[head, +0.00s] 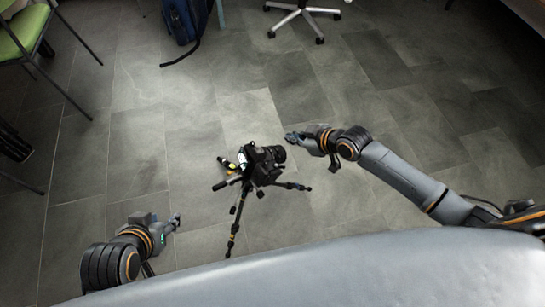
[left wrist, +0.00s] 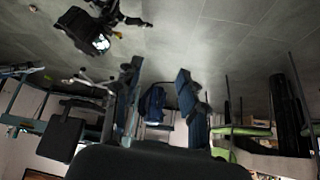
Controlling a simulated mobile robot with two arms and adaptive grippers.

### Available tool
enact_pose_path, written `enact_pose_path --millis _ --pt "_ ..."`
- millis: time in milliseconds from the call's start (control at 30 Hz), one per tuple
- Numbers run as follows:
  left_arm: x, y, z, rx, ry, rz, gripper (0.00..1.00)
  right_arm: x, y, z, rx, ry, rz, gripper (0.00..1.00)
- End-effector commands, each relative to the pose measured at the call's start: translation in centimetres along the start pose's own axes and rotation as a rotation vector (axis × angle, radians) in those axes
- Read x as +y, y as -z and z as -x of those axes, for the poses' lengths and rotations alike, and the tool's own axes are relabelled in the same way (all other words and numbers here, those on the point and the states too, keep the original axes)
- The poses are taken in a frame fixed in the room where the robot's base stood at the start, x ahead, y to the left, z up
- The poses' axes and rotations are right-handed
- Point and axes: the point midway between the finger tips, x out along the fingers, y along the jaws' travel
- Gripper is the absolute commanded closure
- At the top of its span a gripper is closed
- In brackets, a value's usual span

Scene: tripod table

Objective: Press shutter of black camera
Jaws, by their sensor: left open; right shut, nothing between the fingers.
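The black camera (head: 262,165) sits on top of a small black tripod (head: 234,232) that stands on the floor, its lens pointing right. In the left wrist view the camera (left wrist: 82,33) shows upside down at the upper left, with a lit screen on its back. The shutter button is too small to make out. My right gripper (head: 291,137) is shut and empty, just above and to the right of the lens, apart from the camera in the picture. My left gripper (head: 175,221) is open and empty, left of and below the tripod; its two fingers show in the left wrist view (left wrist: 157,76).
The tripod's spread legs and handle reach out around the camera. A green chair (head: 22,35) stands at the upper left, a blue backpack (head: 186,20) at the top, and a wheeled chair base (head: 303,14) beside it. The tiled floor (head: 140,150) between is clear.

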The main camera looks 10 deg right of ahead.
Motion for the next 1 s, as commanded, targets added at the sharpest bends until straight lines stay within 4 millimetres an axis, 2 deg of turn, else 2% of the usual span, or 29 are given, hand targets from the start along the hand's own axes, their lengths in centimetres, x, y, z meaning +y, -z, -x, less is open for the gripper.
enact_pose_path --millis 233,567,1000 --pt "0.0 -0.7 0.2 -0.025 0.001 0.0 0.59 -0.1 -0.8 0.2 -0.022 0.007 -0.003 1.0" --pt "0.1 0.0 0.0 0.007 -0.001 -0.001 0.59 -0.2 -0.8 0.0 -0.019 0.006 -0.003 1.0" --pt "0.8 6.1 -0.4 0.3 -0.017 -0.006 0.59 -1.0 -1.7 -1.1 -0.019 0.005 -0.003 1.0"
